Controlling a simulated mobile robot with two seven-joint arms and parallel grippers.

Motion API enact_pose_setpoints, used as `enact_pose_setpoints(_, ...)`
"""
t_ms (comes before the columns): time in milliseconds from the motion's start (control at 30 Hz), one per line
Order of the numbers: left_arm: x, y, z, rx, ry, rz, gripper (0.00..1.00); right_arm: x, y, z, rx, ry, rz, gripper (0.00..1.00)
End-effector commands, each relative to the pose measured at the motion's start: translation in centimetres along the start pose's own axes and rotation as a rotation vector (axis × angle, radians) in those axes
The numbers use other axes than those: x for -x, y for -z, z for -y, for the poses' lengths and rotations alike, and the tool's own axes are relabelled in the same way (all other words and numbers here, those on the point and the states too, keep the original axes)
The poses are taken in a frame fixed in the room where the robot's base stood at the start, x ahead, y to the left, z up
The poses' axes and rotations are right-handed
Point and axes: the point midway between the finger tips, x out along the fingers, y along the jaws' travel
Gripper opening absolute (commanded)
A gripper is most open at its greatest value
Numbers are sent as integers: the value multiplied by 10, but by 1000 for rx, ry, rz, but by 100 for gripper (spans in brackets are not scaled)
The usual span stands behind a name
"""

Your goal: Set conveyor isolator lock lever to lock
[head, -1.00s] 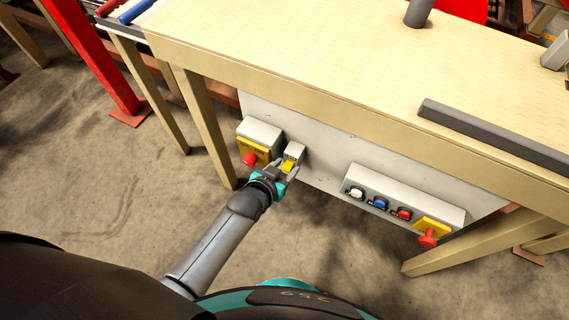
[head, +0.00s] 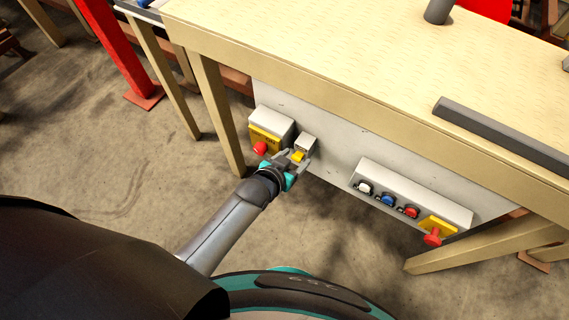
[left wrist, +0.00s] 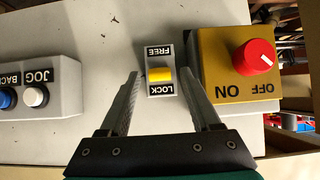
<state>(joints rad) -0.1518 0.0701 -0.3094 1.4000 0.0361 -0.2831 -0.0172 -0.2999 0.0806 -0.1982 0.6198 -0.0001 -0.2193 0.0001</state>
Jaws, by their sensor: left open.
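The yellow isolator lever (left wrist: 160,74) sits on a small plate marked FREE at the top and LOCK at the bottom in the left wrist view. It appears between the two labels; I cannot tell which setting it is in. In the head view the lever (head: 298,156) is on a small grey box on the panel under the table. My left gripper (head: 292,160) is open in front of it. Its fingers (left wrist: 159,73) stand on either side of the lever in the left wrist view, with visible gaps. Contact is not seen. My right gripper is not in view.
A yellow box with a red ON/OFF knob (left wrist: 254,57) is close to the lever. A grey button box (head: 412,195) with white, blue and red buttons and a red stop knob (head: 432,238) is on the other side. The table (head: 330,60) overhangs the panel (head: 335,140).

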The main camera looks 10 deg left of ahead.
Motion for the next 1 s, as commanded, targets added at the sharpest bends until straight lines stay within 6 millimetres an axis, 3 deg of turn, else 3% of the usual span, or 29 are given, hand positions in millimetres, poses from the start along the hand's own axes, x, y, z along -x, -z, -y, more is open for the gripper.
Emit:
enact_pose_setpoints(600,115,1,0,0,0,3,64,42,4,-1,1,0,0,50)
enact_pose_setpoints(800,140,0,0,0,0,2,64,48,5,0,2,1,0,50)
enact_pose_setpoints(1000,148,0,0,0,1,2,64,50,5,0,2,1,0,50)
